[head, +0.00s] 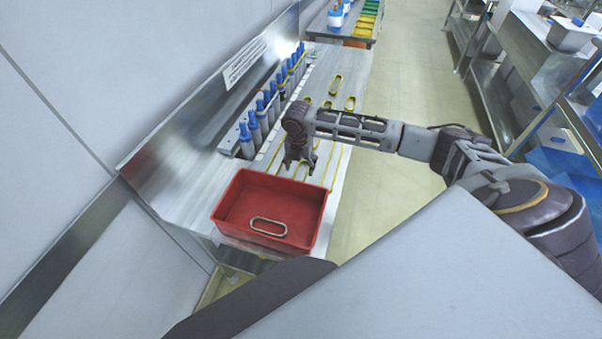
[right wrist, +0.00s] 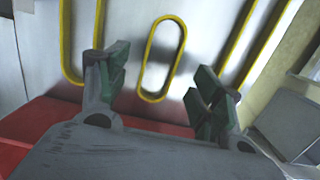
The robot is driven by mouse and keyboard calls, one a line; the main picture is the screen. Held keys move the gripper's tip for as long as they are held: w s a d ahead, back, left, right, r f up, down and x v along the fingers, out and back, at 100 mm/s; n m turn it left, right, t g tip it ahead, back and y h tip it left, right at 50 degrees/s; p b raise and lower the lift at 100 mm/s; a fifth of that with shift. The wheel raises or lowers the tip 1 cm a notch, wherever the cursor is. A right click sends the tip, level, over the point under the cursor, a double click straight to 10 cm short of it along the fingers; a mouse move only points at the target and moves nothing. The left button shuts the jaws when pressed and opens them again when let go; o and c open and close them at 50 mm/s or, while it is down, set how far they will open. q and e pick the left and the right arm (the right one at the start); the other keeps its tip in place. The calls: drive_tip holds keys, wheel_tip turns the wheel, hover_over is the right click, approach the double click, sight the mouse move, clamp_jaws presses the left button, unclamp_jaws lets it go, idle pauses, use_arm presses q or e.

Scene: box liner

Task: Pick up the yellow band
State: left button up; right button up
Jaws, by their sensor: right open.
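A small yellow oval band (right wrist: 148,58) lies flat on a pale surface in the right wrist view. It is seen between the two fingertips of my right gripper (right wrist: 160,88). The gripper is open and empty, with one finger to each side of the band in the picture; I cannot tell its height above it. Longer yellow bands show at left (right wrist: 65,45) and right (right wrist: 240,38). In the head view my right gripper (head: 300,163) points down over the worktop just behind the red box, partly hiding bands there. More yellow bands (head: 331,84) lie farther back. My left gripper is not in view.
The red box (head: 229,193) stands at the worktop's near end, with a pale oval ring shape (head: 269,220) at its near side. A row of blue-topped bottles (head: 254,127) lines the left of the worktop. A steel wall panel rises behind them. The aisle floor (head: 400,110) is clear.

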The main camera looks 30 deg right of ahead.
sight(301, 174)
wheel_tip(301, 174, down, 2)
drive_tip(key=shift+w+d+f, duration=0.1)
drive_tip(key=shift+f, duration=0.45)
drive_tip(key=c, duration=0.9)
drive_tip(key=shift+r, duration=0.2)
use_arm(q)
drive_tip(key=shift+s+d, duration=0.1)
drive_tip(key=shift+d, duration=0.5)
use_arm(e)
wheel_tip(301, 174, up, 10)
drive_tip(key=shift+f, duration=0.25)
